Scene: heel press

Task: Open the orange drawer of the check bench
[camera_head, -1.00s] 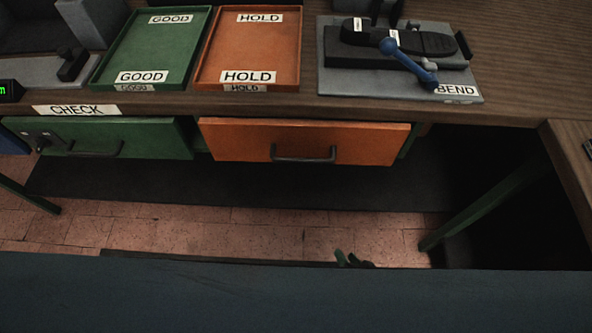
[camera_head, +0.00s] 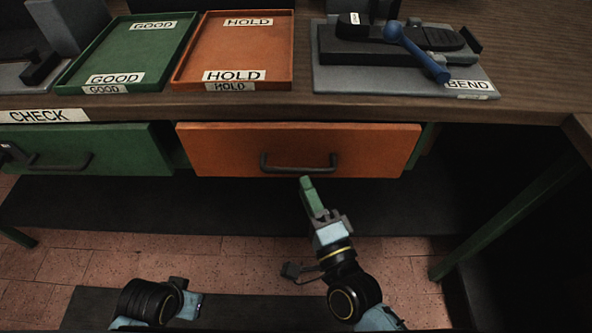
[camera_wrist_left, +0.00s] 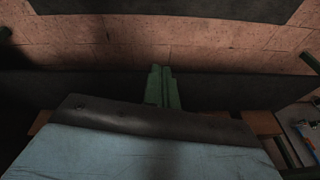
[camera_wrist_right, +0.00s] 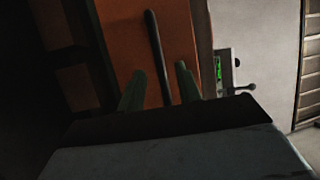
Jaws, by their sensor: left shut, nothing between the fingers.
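The orange drawer (camera_head: 225,150) sits under the check bench top, its front close under the bench edge and seemingly closed. Its dark bar handle (camera_head: 298,168) is at the middle of the front. My right gripper (camera_head: 307,186) is just below and in front of the handle. In the right wrist view its two green fingers (camera_wrist_right: 160,88) are apart, with the handle (camera_wrist_right: 154,45) showing between them; I cannot tell whether they touch it. My left gripper's fingers (camera_wrist_left: 162,86) are shut and empty, low over the floor in the left wrist view.
A green drawer (camera_head: 120,150) with its own handle is to the left. On the bench are a green GOOD tray (camera_head: 125,55), an orange HOLD tray (camera_head: 235,50) and a BEND fixture with a blue lever (camera_head: 415,52). The floor in front is open.

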